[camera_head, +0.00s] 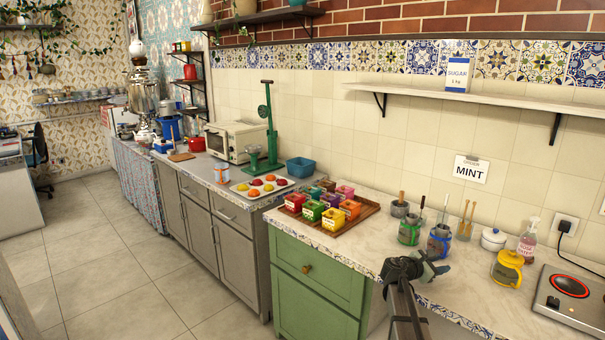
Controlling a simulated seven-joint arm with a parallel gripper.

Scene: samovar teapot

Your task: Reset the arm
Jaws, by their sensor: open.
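My gripper (440,266) is in front of the near counter (350,236), over its front edge at the lower middle of the view. My dark arm reaches up to it from the bottom edge. The gripper is open, with nothing seen between its fingers. The blue jar (439,241) stands just behind it in the picture, and the green jar (409,231) is to its upper left. I cannot tell how high the gripper is above the counter.
A wooden tray (333,229) of coloured boxes is left of the gripper. A yellow jar (507,272) and a hot plate (568,297) are to the right. A wall shelf (500,94) holds a sugar box (457,75). The floor (110,270) at left is clear.

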